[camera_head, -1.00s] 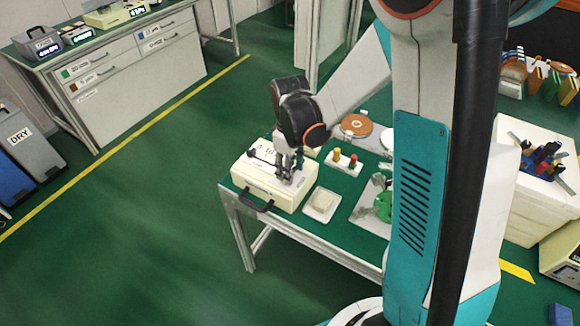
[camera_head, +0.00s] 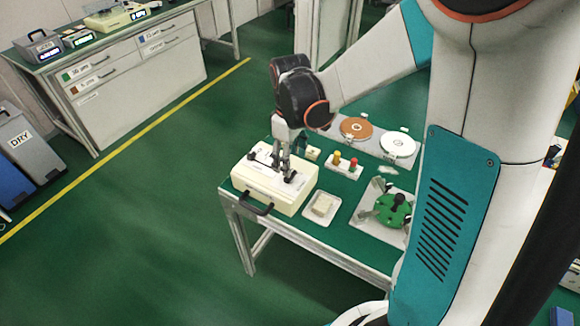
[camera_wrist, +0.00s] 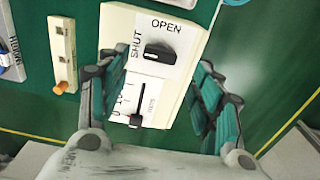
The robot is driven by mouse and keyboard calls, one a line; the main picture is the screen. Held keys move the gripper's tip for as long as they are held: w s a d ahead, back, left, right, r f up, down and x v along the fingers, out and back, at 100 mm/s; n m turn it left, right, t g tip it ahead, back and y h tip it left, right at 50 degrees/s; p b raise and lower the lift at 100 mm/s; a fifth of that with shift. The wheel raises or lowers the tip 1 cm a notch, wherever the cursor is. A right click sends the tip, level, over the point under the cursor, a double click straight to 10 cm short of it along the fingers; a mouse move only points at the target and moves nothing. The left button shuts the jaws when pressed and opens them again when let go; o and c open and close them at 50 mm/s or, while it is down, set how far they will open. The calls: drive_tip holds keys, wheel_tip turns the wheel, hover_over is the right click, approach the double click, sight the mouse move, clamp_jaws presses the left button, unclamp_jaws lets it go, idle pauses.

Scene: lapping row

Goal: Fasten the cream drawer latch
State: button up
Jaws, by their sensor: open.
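The cream drawer box (camera_head: 262,197) sits at the left end of the green-topped table, with a black handle (camera_head: 256,208) on its front. In the wrist view, its top (camera_wrist: 118,22) carries a black turning latch (camera_wrist: 158,50) on a white plate marked OPEN at the top and SHUT at the left. The latch lies roughly left to right; its exact setting is hard to tell. A black slider (camera_wrist: 137,118) sits in a slot below it. My gripper (camera_head: 281,170) is open above the box; in the wrist view its fingers (camera_wrist: 158,72) stand either side of the latch, apart from it.
Right of the box are a white dish (camera_head: 321,207) with a pale block, a small stand (camera_head: 343,168) with red and yellow pegs, and a green round fixture (camera_head: 391,209). Orange (camera_head: 355,128) and white discs lie behind. Open floor is left of the table.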

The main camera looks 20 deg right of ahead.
wheel_tip(320, 180, up, 6)
drive_tip(key=shift+r, duration=0.2)
idle(0.4)
drive_tip(key=s+r+m+t, duration=0.3)
drive_tip(key=s+m, duration=0.1)
drive_tip(key=s, duration=0.4)
drive_tip(key=s+r+m+t, duration=0.4)
drive_tip(key=s, duration=0.4)
idle(0.8)
